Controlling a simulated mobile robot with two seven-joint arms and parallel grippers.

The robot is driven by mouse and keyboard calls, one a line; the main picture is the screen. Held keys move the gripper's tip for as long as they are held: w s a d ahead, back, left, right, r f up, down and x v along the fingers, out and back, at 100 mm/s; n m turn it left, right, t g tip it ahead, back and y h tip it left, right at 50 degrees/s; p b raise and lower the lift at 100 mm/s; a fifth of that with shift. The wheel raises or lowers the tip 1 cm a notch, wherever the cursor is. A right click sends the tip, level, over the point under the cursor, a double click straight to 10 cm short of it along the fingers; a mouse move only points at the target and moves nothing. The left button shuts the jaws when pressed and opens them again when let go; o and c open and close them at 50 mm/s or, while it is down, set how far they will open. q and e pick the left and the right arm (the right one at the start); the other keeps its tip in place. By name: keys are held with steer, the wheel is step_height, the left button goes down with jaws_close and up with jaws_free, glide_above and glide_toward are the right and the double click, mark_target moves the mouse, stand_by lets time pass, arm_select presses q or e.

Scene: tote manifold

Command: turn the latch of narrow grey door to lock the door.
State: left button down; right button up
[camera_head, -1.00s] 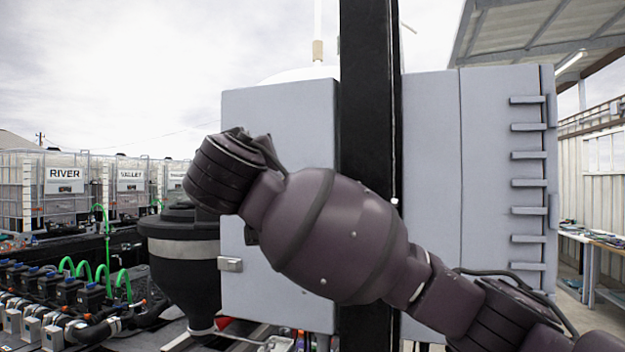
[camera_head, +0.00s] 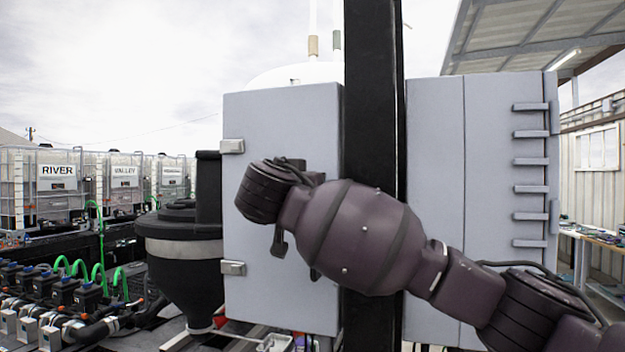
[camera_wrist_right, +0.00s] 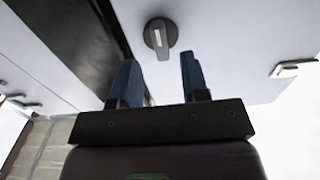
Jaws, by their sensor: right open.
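The narrow grey door (camera_head: 285,115) faces me left of a black post in the head view, shut as far as I can tell. My right arm's wrist covers its middle, hiding the latch there. My left gripper is not in view.
The black post (camera_head: 371,60) stands right of the door, with a wider grey cabinet (camera_head: 433,130) beyond it. Metal hinges (camera_head: 232,146) sit on the door's left edge. A black hopper (camera_head: 185,265) stands close on the left. White tanks (camera_head: 56,190) stand farther left.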

steer(key=shift+p+x, duration=0.5)
steer(key=shift+x, duration=1.2)
steer(key=shift+a, duration=0.1)
jaws_close()
